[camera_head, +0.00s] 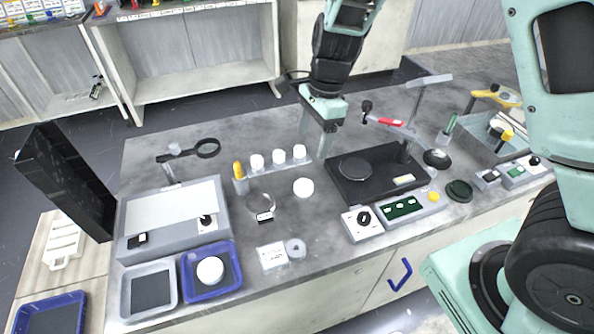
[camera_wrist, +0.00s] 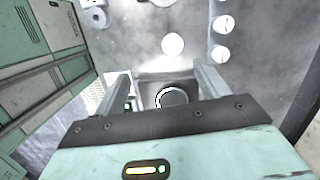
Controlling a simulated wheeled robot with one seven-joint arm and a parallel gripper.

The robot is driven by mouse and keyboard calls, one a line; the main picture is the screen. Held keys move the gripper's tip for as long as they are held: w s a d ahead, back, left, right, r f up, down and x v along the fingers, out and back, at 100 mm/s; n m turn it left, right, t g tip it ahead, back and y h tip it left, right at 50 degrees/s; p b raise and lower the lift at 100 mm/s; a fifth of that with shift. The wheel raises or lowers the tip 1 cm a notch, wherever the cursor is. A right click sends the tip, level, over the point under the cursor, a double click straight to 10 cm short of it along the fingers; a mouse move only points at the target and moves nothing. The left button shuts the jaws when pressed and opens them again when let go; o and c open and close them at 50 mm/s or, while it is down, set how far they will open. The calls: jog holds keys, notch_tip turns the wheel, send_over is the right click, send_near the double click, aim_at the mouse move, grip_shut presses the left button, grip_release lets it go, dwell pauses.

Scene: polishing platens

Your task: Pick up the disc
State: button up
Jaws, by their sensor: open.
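Several round flat pieces are in view, and I cannot tell for certain which is the disc. A white disc (camera_head: 303,187) lies flat on the bench left of the black polishing machine; it also shows in the wrist view (camera_wrist: 172,45), beyond my fingertips. Another white disc (camera_head: 210,270) lies in the blue tray (camera_head: 188,283). A dark round platen (camera_head: 354,169) sits on the machine and appears between my fingers in the wrist view (camera_wrist: 173,97). My gripper (camera_head: 327,142) is open and empty above the bench, behind the machine's left side; its fingers (camera_wrist: 158,68) stand apart.
A rack of white-capped bottles (camera_head: 278,160) stands left of my gripper. Control boxes (camera_head: 402,208) and a dark green round piece (camera_head: 459,191) lie in front and right. Bare bench (camera_head: 325,235) lies front centre.

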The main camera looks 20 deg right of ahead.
jog(key=w+d+f+m, duration=0.1)
jog(key=w+d+m, duration=0.1)
jog(key=w, duration=0.1)
send_over(304, 185)
jog(key=d, duration=0.1)
notch_tip(304, 185, down, 11)
jog(key=shift+r, duration=0.1)
jog(key=shift+a+f, duration=0.2)
jog(key=shift+f, duration=1.35)
jog(key=shift+a+f, duration=0.2)
jog(key=shift+f, duration=1.35)
jog(key=c, duration=1.1)
